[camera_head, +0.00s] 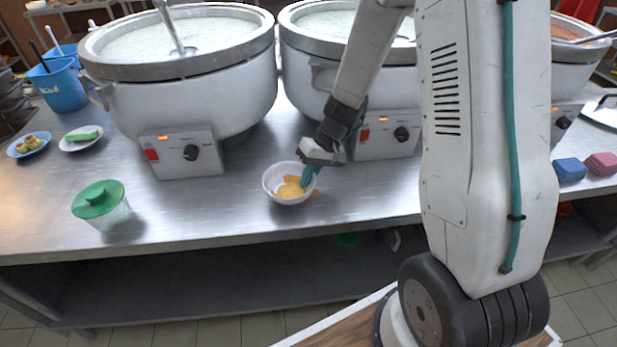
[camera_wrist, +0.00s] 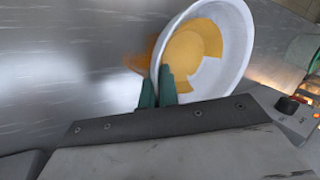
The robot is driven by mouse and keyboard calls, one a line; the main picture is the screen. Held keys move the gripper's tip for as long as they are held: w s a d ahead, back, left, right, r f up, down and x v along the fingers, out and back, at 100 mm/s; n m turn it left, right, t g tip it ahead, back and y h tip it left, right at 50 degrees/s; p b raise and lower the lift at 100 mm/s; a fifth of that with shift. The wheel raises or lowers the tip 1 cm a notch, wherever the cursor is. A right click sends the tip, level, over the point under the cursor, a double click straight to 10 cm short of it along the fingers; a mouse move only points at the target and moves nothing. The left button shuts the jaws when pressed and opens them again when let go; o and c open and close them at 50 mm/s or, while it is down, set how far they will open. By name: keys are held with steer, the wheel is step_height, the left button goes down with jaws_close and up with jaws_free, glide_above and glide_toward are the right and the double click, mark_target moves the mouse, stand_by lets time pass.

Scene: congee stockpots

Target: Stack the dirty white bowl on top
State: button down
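The dirty white bowl (camera_head: 271,189) is near the front of the steel counter, in front of the gap between two big pots. It has yellow-orange residue inside. My gripper (camera_head: 309,178) is at the bowl's right rim in the head view. In the wrist view the bowl (camera_wrist: 238,50) is at upper right, and the teal fingers of my gripper (camera_wrist: 158,88) straddle its rim close together, one inside and one outside. They look shut on the rim. Whether the bowl touches the counter is hard to tell. No other bowl stack is clear.
The left pot (camera_head: 190,95) and middle pot (camera_head: 302,80) stand behind the bowl. A green-lidded container (camera_head: 98,203), small plates (camera_head: 70,145) and a blue bucket (camera_head: 62,92) are at left. Blue (camera_head: 569,170) and pink (camera_head: 602,164) blocks lie at right.

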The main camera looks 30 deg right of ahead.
steer(key=shift+f, duration=0.1)
steer(key=c, duration=1.7)
jaws_free()
steer(key=shift+f, duration=0.1)
steer(key=s+d+r, duration=0.1)
steer(key=s+r, duration=0.2)
steer(key=r, duration=1.1)
steer(key=s+r+h, duration=0.1)
steer(key=s+r, duration=0.3)
steer(key=s, duration=0.3)
steer(key=s+r+h, duration=0.2)
steer(key=s+r, duration=0.2)
steer(key=s, duration=0.3)
steer(key=s+r+t+h, duration=0.1)
steer(key=s+r+h, duration=0.1)
steer(key=s+r, duration=0.2)
steer(key=shift+s+a, duration=0.15)
steer(key=shift+s, duration=0.6)
steer(key=shift+s+a, duration=0.15)
steer(key=shift+s, duration=0.6)
steer(key=shift+o, duration=0.8)
steer(key=shift+s+d, duration=0.1)
steer(key=shift+s, duration=0.25)
